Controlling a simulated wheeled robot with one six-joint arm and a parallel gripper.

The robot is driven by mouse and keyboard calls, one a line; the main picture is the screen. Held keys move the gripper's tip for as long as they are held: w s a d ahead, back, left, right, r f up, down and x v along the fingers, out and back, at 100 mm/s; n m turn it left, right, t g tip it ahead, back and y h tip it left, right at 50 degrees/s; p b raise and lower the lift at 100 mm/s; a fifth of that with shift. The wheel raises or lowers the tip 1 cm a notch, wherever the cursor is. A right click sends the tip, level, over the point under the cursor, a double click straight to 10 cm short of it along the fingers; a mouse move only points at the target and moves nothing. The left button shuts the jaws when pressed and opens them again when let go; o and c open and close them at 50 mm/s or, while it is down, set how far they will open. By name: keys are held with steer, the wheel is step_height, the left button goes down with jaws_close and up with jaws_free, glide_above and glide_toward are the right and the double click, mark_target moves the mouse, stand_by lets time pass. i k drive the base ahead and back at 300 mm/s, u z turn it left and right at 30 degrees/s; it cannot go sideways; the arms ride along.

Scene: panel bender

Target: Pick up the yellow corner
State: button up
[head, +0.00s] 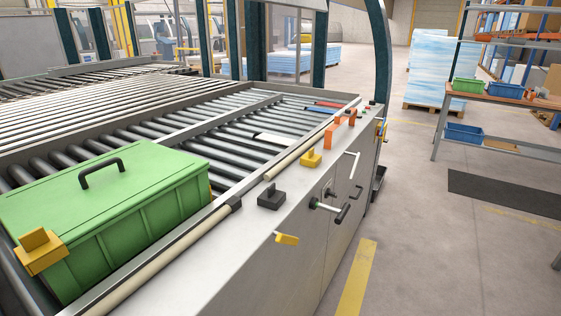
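Several yellow pieces show in the head view, and I cannot tell for sure which is the yellow corner. One yellow block with a raised tab (40,252) sits at the near left corner of a green lidded box (130,205). A similar yellow block (311,159) stands on the grey ledge of the machine. A smaller yellow piece (287,239) sticks out from the upper part of the machine's front panel. My gripper is not in view.
The green box rests on the roller conveyor (90,120). A black block (271,198) and orange blocks (333,137) share the ledge (225,235). Handles (330,208) jut from the front panel. Floor at the right is open, up to a shelf (490,95) with bins.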

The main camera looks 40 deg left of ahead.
mark_target(310, 159)
steer(key=u, duration=1.35)
steer(key=i, duration=0.5)
steer(key=k, duration=0.65)
steer(key=z, duration=0.6)
steer(key=i, duration=0.65)
steer(key=z, duration=0.55)
steer(key=i, duration=1.3)
steer(key=u, duration=1.2)
steer(key=i, duration=0.4)
steer(key=u, duration=0.45)
